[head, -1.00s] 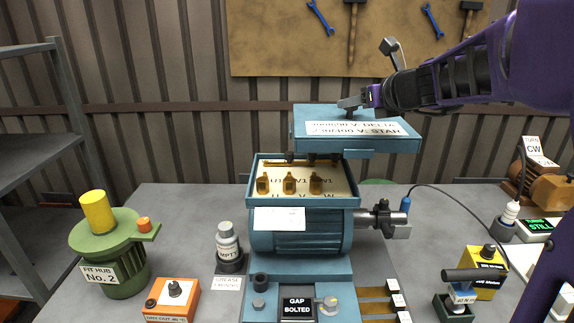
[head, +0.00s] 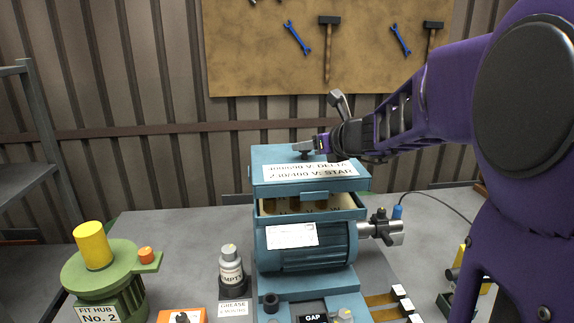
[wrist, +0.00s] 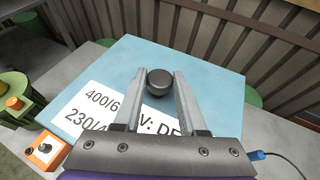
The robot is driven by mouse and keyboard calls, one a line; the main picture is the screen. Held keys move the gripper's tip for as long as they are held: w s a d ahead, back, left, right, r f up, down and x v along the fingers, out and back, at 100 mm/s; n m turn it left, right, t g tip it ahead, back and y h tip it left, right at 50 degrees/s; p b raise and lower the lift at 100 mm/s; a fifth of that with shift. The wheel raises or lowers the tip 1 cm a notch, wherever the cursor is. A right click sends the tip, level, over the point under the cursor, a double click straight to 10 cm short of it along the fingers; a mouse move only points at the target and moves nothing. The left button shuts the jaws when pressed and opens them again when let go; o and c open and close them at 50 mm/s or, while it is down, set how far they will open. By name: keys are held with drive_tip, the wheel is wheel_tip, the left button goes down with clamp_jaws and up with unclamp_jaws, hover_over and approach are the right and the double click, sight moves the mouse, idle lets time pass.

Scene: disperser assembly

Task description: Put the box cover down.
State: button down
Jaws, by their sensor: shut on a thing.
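The blue box cover (head: 270,160) has a white label reading 400/690 V: DELTA and 230/400 V: STAR. My gripper (head: 304,146) is shut on the dark round knob on top of the cover; the knob (wrist: 159,82) sits between the two fingers in the wrist view. The cover is held over the open terminal box (head: 270,208) of the blue motor (head: 300,250), with a gap showing at the front. The brass terminals inside are mostly hidden under the cover. Whether the cover touches the box at the back cannot be told.
A grease bottle (head: 231,264) stands left of the motor. A green hub with a yellow cylinder (head: 93,246) is at the far left, an orange box (head: 181,316) at the front. The motor shaft (head: 385,230) sticks out right, with a cable behind.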

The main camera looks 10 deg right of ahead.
sight(307, 160)
drive_tip(key=shift+f+b, duration=0.7)
drive_tip(key=shift+f, duration=1.2)
drive_tip(key=shift+f+b, duration=0.3)
drive_tip(key=shift+f, duration=0.05)
drive_tip(key=shift+c, duration=2.3)
unclamp_jaws()
